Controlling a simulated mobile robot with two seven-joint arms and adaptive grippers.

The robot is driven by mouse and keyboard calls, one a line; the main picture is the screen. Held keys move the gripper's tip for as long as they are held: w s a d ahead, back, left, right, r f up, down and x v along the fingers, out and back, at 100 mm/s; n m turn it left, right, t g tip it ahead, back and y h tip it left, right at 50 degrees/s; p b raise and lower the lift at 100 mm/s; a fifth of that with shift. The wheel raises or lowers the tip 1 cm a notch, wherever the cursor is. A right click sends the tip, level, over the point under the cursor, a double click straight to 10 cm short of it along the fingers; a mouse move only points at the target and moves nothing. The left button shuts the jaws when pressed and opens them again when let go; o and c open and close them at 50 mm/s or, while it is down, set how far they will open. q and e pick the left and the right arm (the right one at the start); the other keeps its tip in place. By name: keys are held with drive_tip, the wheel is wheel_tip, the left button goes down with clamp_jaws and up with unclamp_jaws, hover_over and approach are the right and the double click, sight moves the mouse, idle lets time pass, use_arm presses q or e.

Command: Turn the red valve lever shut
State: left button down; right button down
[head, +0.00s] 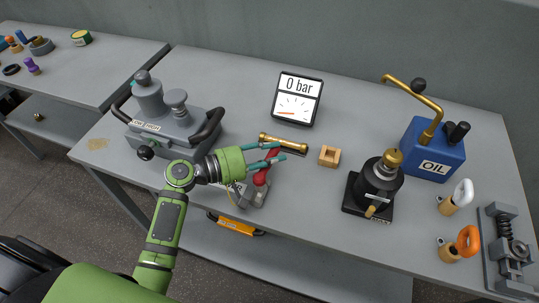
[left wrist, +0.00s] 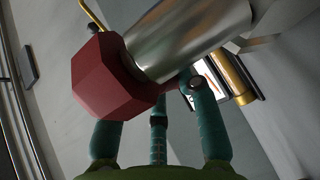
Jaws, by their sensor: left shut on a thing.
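The red valve lever (head: 261,178) slants up from a grey valve body (head: 247,194) near the front edge of the bench. My left gripper (head: 272,155) is at the lever's upper part, with its teal fingers around it. It is shut on the lever. In the left wrist view the red lever end (left wrist: 112,78) looms large before the teal fingers (left wrist: 158,135), with a silver cylinder (left wrist: 190,35) beside it. The fingers hide part of the lever in the head view. A gauge (head: 297,98) behind reads 0 bar. My right gripper is not in view.
A grey machine (head: 175,128) stands left. A black device (head: 376,190) and a blue oil can (head: 432,150) stand right. The bench behind the gauge is mostly clear.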

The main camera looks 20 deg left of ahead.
use_arm(q)
drive_tip(key=m+g+b, duration=0.1)
drive_tip(key=d+m+g+h+b, duration=0.1)
drive_tip(key=m+g+h+b, duration=0.1)
drive_tip(key=g, duration=0.1)
drive_tip(key=shift+s+d+f, duration=0.2)
drive_tip(key=shift+d+f, duration=0.1)
drive_tip(key=shift+d, duration=0.1)
drive_tip(key=shift+s+d+r+m+g+h+b, duration=0.1)
drive_tip(key=shift+d+r+m+g+h+b, duration=0.1)
drive_tip(key=shift+m+g+h+b, duration=0.15)
drive_tip(key=c, duration=0.9)
unclamp_jaws()
